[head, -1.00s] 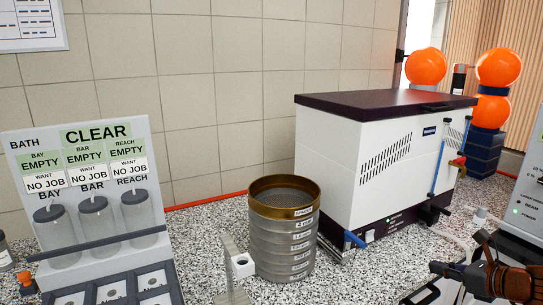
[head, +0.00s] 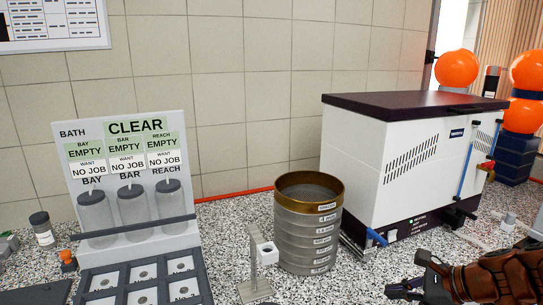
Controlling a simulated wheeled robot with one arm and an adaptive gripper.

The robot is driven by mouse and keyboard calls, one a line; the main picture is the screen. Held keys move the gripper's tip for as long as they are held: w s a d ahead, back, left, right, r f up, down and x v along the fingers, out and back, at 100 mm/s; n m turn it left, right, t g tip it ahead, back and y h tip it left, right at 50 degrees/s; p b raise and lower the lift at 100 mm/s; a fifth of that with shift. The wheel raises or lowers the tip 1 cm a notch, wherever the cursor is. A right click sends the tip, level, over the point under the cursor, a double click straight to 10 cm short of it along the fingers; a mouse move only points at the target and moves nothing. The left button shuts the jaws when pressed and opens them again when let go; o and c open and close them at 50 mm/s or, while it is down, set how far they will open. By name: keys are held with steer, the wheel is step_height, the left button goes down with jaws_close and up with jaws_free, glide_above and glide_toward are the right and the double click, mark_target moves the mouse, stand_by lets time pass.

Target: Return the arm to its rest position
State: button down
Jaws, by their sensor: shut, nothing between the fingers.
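My gripper (head: 408,275) is at the lower right of the head view, dark and pointing left, with the brown-orange arm behind it running off the right edge. It is shut and holds nothing. It is in front of the white bath unit and to the right of the sieve stack (head: 308,235), apart from both in the picture. The sieve stack has a brass top ring and several grey labelled sieves, and stands upright on the speckled counter.
A white box unit with a dark lid (head: 400,160) stands at the right. A board reading CLEAR (head: 130,150) with jars and a slotted tray stands at the left. A small metal stand (head: 254,268) is beside the sieves. Speckled counter (head: 350,280) is free between sieves and gripper.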

steer(key=s+a+f+n+g+h, duration=0.2)
steer(key=s+a+n+g, duration=0.4)
steer(key=s+a+n, duration=0.6)
steer(key=s+d+n+g+h, duration=0.1)
steer(key=s+n+h, duration=0.1)
steer(key=s+n, duration=0.2)
steer(key=s+f+n+g+h, duration=0.1)
steer(key=s+n+h, duration=0.2)
steer(key=s, duration=0.6)
steer(key=n, duration=0.2)
steer(key=shift+d+n+g, duration=0.3)
steer(key=shift+d+g, duration=0.05)
steer(key=shift+g, duration=0.05)
